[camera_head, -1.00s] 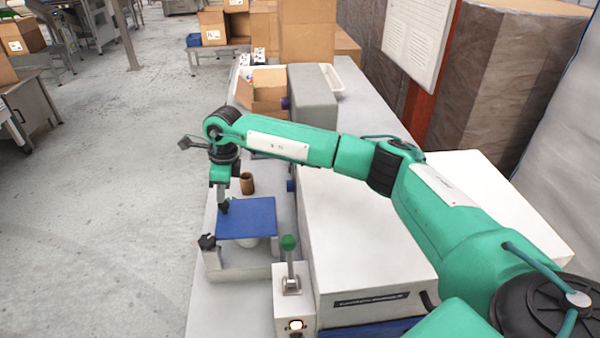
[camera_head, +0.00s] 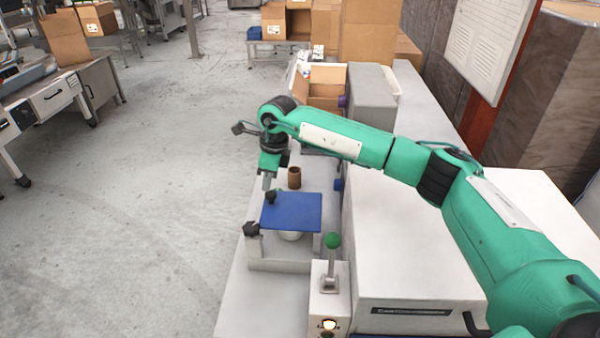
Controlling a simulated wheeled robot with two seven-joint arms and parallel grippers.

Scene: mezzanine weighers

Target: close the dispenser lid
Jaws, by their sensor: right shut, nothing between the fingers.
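The blue dispenser lid (camera_head: 294,214) is a flat square panel that looks roughly level over a pale frame. A small black knob (camera_head: 271,197) sits at its far left corner. A rounded white part (camera_head: 290,236) shows partly under its near edge. My right gripper (camera_head: 267,186) is shut and empty, pointing down just above and behind the knob. I cannot tell whether its tip touches the knob. My left gripper is not in view.
A brown cup (camera_head: 294,177) stands behind the lid. A black star knob (camera_head: 251,229) is at the frame's left corner. A green-topped lever (camera_head: 333,241) rises from a control box at the front. A large white housing (camera_head: 420,255) fills the right. Open floor lies left.

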